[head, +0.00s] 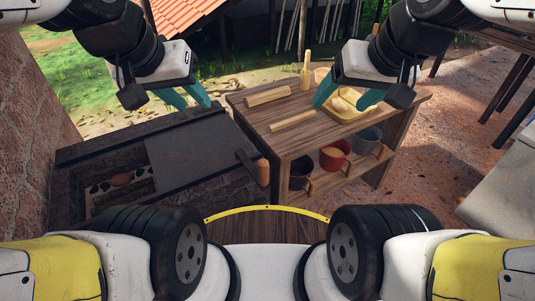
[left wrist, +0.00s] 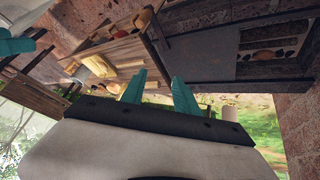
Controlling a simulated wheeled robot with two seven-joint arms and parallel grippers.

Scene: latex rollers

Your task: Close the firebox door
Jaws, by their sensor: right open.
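The firebox (head: 100,151) is a low, dark stone box at left, with a flat dark door panel (head: 205,152) over its middle and right. Its left part is uncovered, showing pale pieces and a brown lump (head: 122,179) inside. A wooden handle (head: 262,172) sits at the door's right end. The panel also shows in the left wrist view (left wrist: 203,57). My left gripper (head: 190,104) is open and empty above the firebox's far edge, apart from the door; its spread fingers show in the left wrist view (left wrist: 159,76). My right gripper (head: 340,105) is open and empty over the wooden table.
A brick wall (head: 35,130) bounds the left.

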